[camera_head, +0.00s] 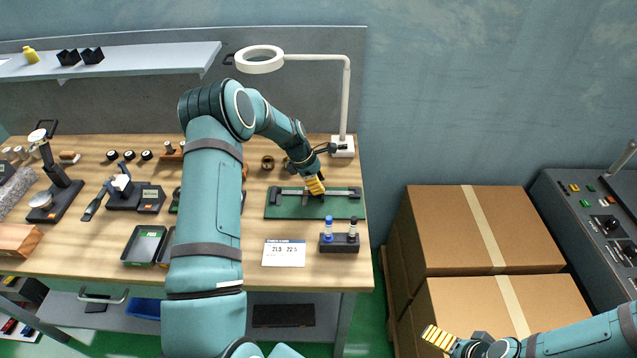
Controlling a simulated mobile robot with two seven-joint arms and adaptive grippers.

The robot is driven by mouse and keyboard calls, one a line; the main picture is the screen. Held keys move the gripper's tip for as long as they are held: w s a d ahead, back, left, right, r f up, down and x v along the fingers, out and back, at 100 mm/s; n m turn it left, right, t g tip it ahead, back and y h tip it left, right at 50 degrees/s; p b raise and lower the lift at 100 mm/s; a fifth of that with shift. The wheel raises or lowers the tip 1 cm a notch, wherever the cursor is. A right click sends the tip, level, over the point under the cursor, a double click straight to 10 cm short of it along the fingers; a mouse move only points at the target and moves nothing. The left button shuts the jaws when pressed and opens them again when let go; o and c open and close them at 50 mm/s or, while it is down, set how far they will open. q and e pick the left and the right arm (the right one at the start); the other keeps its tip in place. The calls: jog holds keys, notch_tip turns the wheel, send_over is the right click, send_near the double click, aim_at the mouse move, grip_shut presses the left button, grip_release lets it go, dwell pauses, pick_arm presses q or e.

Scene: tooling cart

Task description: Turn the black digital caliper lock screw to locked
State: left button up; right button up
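The black digital caliper (343,192) lies lengthwise on a green mat (290,212) at the right end of the workbench. My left gripper (315,186) reaches down from above, its yellow fingertips at the middle of the caliper. I cannot tell whether they touch it. The lock screw is too small to make out, and the fingers cover part of the caliper. The left finger gap does not show clearly. My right gripper (438,338) is at the lower right, in front of cardboard boxes and away from the bench; its finger gap is unclear too.
A ring lamp (345,100) stands behind the mat. Black trays (145,245) and gauges are further left. Cardboard boxes (480,230) stand right of the bench.

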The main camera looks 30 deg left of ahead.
pick_arm(q)
jog(key=shift+f, duration=0.1)
grip_shut()
jog(key=shift+m+g+b, duration=0.3)
jog(key=shift+m+b, duration=0.05)
jog(key=shift+m, duration=0.45)
jog(key=shift+w+f+m+g+b, duration=0.1)
jog(key=shift+m+g+b, duration=0.25)
jog(key=shift+m, duration=0.55)
jog(key=m+g+b, duration=0.1)
jog(key=m, duration=0.2)
jog(key=shift+m+g+b, duration=0.4)
jog(key=shift+m+g, duration=0.05)
jog(key=shift+m, duration=0.55)
jog(key=shift+w+m+g+b, duration=0.1)
jog(key=shift+m+g+b, duration=0.35)
jog(key=shift+m, duration=0.75)
jog(key=shift+d+m+g+b, duration=0.1)
jog(key=shift+m+g+b, duration=0.4)
jog(key=shift+m, duration=1.3)
